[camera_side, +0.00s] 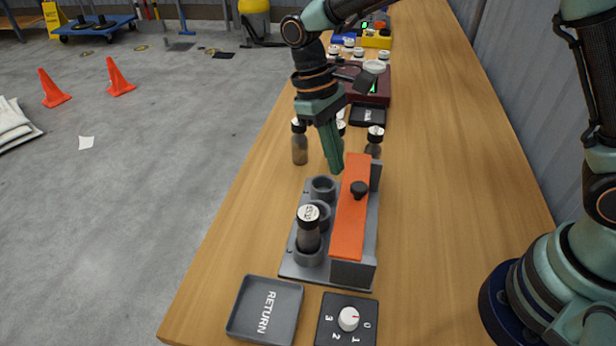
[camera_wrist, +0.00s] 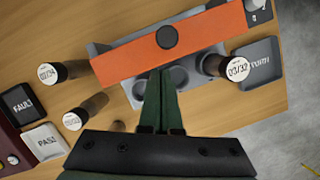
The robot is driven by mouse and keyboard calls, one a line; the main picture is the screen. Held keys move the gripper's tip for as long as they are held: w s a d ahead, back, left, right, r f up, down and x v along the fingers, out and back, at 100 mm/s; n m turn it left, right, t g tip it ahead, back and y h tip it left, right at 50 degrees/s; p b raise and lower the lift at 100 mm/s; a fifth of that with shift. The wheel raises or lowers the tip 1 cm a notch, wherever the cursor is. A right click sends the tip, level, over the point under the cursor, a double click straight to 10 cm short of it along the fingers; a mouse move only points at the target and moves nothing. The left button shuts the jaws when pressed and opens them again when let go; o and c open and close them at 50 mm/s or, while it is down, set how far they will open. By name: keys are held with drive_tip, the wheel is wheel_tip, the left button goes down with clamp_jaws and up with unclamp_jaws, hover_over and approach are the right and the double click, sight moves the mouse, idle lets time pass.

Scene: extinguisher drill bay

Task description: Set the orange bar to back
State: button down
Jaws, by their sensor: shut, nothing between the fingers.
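The orange bar (camera_side: 348,232) with a black knob (camera_side: 359,189) lies along the right side of the grey rack (camera_side: 299,272), beside its round sockets. It also crosses the top of the wrist view (camera_wrist: 125,64), with its knob (camera_wrist: 167,38) near mid-length. My gripper (camera_side: 336,172) is shut and empty, pointing down over the rack's far end. In the wrist view its fingertips (camera_wrist: 160,72) appear close to the bar's socket-side edge; I cannot tell whether they touch.
Several bottles, one of them clear at left (camera_side: 299,142), stand behind the rack. A RETURN tray (camera_side: 240,322) and a dial panel (camera_side: 330,334) lie in front. FAULT (camera_wrist: 17,104) and PASS (camera_wrist: 42,142) trays show in the wrist view.

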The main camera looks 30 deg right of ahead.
drive_tip(key=w+v, duration=0.1)
drive_tip(key=v, duration=0.9)
drive_tip(key=shift+w, duration=0.3)
drive_tip(key=shift+a+r, duration=0.1)
drive_tip(key=shift+r, duration=0.05)
drive_tip(key=s+d+r+m+t+y, duration=0.2)
drive_tip(key=s+d+r+t, duration=0.25)
drive_tip(key=d, duration=0.55)
drive_tip(key=s+d+f+m+t, duration=0.1)
drive_tip(key=s+d+f+t, duration=0.1)
drive_tip(key=s+d+t, duration=0.2)
drive_tip(key=s+d, duration=0.2)
drive_tip(key=s, duration=0.1)
drive_tip(key=shift+s+d+f+m+h, duration=0.25)
drive_tip(key=shift+s+d+m+h, duration=0.05)
drive_tip(key=shift+d, duration=0.05)
